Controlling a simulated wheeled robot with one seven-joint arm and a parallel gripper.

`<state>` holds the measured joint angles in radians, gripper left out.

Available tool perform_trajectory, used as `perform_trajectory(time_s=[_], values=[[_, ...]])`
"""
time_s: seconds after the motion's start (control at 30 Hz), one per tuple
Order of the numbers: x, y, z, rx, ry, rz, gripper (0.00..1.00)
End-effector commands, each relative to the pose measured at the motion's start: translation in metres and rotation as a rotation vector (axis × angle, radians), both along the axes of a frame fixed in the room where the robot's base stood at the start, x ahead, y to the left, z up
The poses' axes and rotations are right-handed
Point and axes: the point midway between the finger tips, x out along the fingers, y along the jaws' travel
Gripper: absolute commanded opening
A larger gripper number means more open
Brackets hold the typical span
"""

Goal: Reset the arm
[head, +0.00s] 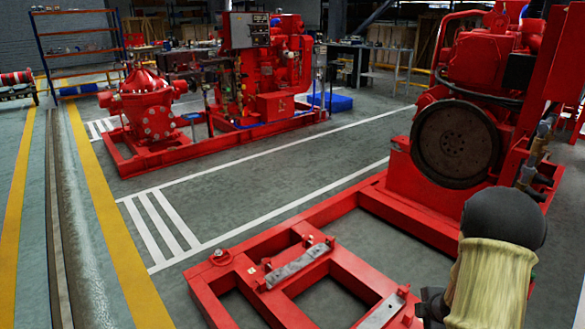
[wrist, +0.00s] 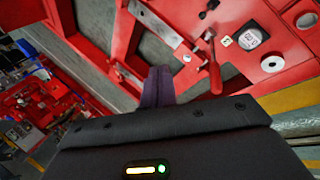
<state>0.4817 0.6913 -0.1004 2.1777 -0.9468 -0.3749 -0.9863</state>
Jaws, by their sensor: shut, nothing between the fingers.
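My arm (head: 490,265) shows at the lower right of the head view, with a black rounded joint and a pale yellow sleeve. It reaches in over the near red skid frame (head: 230,270). My gripper's fingertips cannot be made out in the head view. In the wrist view my gripper (wrist: 158,78) is shut and empty, its dark fingers together beyond the black housing. The fingers are in front of the red frame (wrist: 290,50), close to a red lever (wrist: 213,70) on their right. Whether they touch anything cannot be told.
A large red diesel engine (head: 480,110) stands on the near skid, beside my arm. A red pump (head: 147,105) and a red control unit (head: 265,65) stand on another skid at the back. Open grey floor (head: 270,175) with white lines lies between the skids.

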Motion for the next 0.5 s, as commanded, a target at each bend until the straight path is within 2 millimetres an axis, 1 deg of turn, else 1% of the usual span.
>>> perform_trajectory(time_s=[0.03, 0.17, 0.23, 0.37, 0.4, 0.5], values=[[0.001, 0.015, 0.019, 0.023, 0.001, -0.080, 0.00], [-0.010, 0.048, 0.056, 0.109, 0.019, -0.332, 0.00], [-0.020, 0.069, 0.073, 0.164, 0.029, -0.465, 0.00], [-0.046, 0.109, 0.101, 0.274, 0.058, -0.708, 0.00], [-0.056, 0.121, 0.108, 0.309, 0.069, -0.778, 0.00], [-0.080, 0.149, 0.122, 0.384, 0.101, -0.932, 0.00]])
